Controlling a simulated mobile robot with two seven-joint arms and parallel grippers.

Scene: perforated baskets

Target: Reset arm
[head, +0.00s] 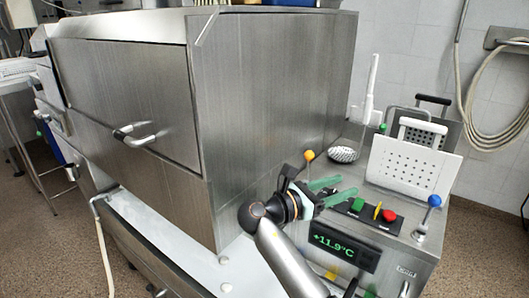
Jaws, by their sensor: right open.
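My right gripper (343,188) is at the end of my right arm, which comes in from the bottom. It has green fingers, apart and with nothing seen between them. It points right, in front of the steel machine's top and close to its row of buttons (372,210). I cannot tell whether the fingers touch anything. My left gripper is not in view.
A large steel cabinet (270,110) fills the left and middle. White perforated baskets (410,165) with upright handles stand on the right, near a round perforated skimmer (343,154).

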